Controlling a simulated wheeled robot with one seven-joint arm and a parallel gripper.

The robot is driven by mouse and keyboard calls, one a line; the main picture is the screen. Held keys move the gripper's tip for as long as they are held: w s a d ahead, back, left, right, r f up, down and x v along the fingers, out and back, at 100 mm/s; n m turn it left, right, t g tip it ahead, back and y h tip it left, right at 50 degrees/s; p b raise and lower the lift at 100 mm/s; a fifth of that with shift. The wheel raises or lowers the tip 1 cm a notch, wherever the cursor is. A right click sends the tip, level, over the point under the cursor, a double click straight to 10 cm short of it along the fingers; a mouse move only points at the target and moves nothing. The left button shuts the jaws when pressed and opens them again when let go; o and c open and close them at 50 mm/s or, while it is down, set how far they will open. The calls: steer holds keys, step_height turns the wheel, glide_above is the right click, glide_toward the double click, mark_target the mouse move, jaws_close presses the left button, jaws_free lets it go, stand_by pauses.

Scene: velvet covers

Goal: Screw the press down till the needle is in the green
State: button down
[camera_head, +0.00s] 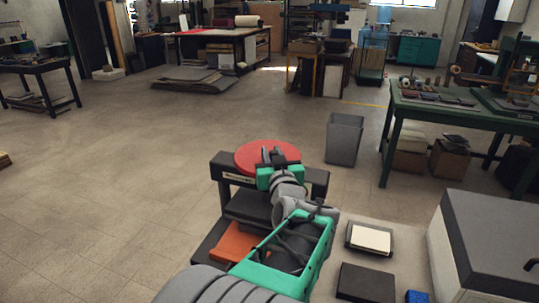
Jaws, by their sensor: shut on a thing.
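The press (226,199) is a dark frame standing in front of me, with a red round wheel (250,152) on top. My gripper (273,156) is at the near right part of the wheel, with its fingers shut on the wheel's rim or a grip on it; my arm hides the exact contact. An orange piece (233,243) sits low in the press. A pale label strip shows on the press's top beam. I cannot make out the gauge, its needle or a green zone from here.
To the right lie a dark tray with a cream block (370,238), a black slab (366,283) and a small blue item (417,297). A grey cabinet (490,240) stands at the far right. A grey bin (344,138) stands behind the press. The floor at left is clear.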

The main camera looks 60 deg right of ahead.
stand_by(0.8)
steer(key=c, duration=1.3)
jaws_free()
steer(key=shift+o, duration=0.2)
steer(key=b+v, duration=0.1)
steer(key=v, duration=0.6)
steer(key=shift+s+a+b, duration=0.25)
steer(key=shift+a+b, duration=0.05)
steer(key=shift+c, duration=0.3)
